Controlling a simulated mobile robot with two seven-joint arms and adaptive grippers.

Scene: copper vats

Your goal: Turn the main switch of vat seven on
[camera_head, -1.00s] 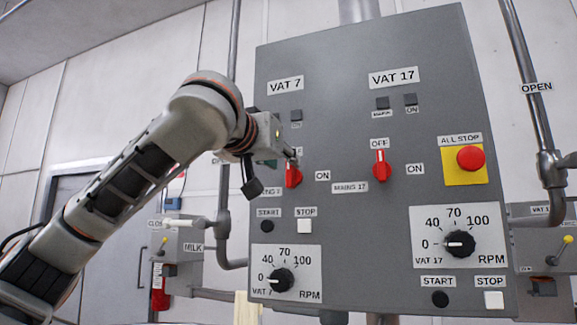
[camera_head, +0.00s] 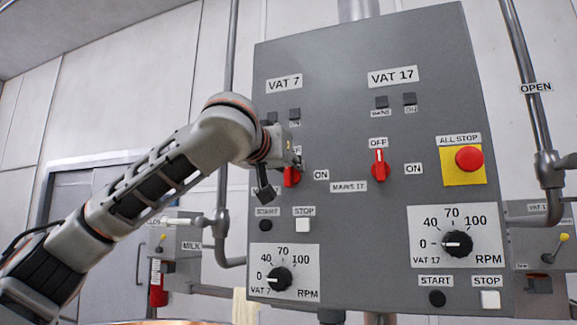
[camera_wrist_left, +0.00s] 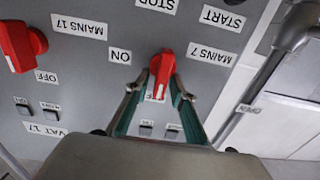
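The red main switch of vat 7 (camera_head: 291,178) is on the grey control panel (camera_head: 340,225), below the VAT 7 label (camera_head: 284,84). My left gripper (camera_head: 292,160) is at this switch and hides its upper part in the head view. The upside-down left wrist view shows the red switch (camera_wrist_left: 162,68) between the two fingers of my left gripper (camera_wrist_left: 158,90). The fingers are apart, one on each side; contact is not clear. The switch lies along the line to the partly hidden OFF label, with the ON label (camera_wrist_left: 119,56) beside it. My right gripper is not in view.
The similar red vat 17 switch (camera_head: 380,165) sits to the right, pointing up to OFF. The red all-stop button (camera_head: 469,158) is further right. Vat 7's start button (camera_head: 266,225), stop button (camera_head: 302,225) and RPM dial (camera_head: 279,279) are below. A pipe (camera_head: 228,90) runs along the panel's left.

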